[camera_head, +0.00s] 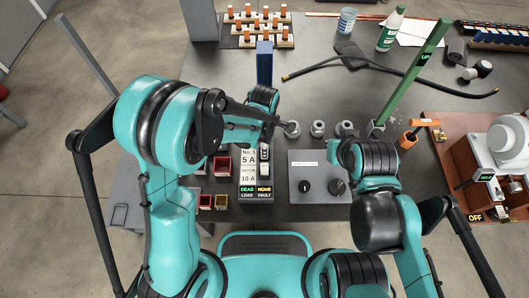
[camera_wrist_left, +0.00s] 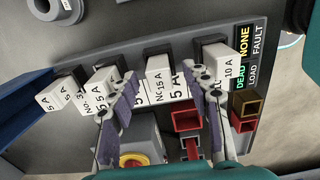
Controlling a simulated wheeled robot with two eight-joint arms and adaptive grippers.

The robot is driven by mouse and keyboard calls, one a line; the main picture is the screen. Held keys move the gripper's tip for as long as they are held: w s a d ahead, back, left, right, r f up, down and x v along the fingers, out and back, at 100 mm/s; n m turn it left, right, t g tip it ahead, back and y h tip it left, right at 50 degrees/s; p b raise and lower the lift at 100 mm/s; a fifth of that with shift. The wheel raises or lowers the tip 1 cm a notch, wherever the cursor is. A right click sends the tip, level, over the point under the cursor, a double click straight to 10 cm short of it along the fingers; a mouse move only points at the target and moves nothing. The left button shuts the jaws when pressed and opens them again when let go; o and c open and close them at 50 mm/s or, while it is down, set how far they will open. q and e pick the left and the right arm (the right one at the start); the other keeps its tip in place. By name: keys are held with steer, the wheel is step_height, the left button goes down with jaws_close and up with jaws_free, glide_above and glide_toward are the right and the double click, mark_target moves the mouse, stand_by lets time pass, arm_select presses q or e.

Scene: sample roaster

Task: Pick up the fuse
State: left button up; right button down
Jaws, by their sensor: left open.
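Several white-labelled fuses stand in a row on the grey panel in the left wrist view. They include a 15 A fuse (camera_wrist_left: 158,82), a 10 A fuse (camera_wrist_left: 222,62) and fuses marked 5 A at the left (camera_wrist_left: 58,97). My left gripper (camera_wrist_left: 168,100) is open, with its purple-padded fingers on either side of the 15 A fuse in the picture. I cannot tell whether they touch any fuse. In the head view, my left gripper (camera_head: 262,122) is above the back of the labelled panel (camera_head: 248,171), and the arm hides part of the row. My right gripper's fingers are not clear beneath its arm.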

arm_select(q)
steer(key=shift+w+f, duration=0.1)
steer(key=shift+f, duration=0.8)
steer(key=shift+r, duration=0.1)
steer(key=shift+c, duration=0.3)
jaws_close()
